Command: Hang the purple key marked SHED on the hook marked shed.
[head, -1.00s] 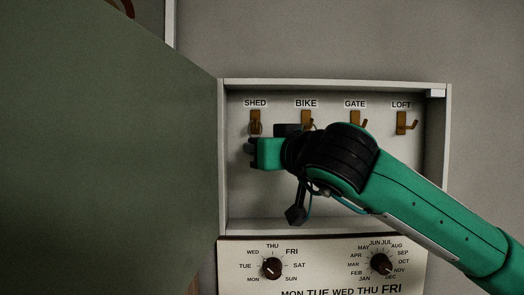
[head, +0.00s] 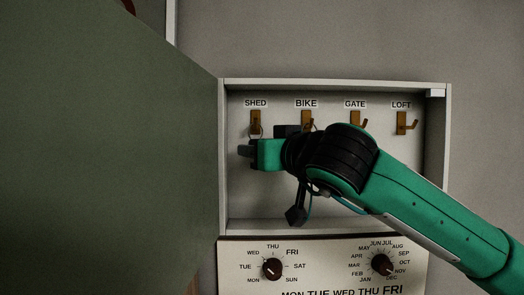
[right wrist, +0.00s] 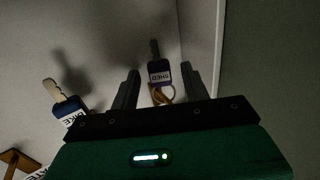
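The purple key (right wrist: 158,72) with a SHED tag shows in the right wrist view between my right gripper's fingers (right wrist: 156,88), with a gap on each side. Its ring appears to hang on the brass hook marked shed (head: 255,118), and the key points down and clear of the fingers. My right gripper (head: 246,151) is open just below that hook. In the head view the gripper hides the key, and only a ring shows under the hook. My left gripper is not in view.
A blue key marked BIKE (right wrist: 66,108) hangs beside my right gripper. The bike hook (head: 306,117), gate hook (head: 355,118) and loft hook (head: 402,122) are to the right. The cabinet's left wall (head: 222,160) and open green door (head: 110,150) are close on the left.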

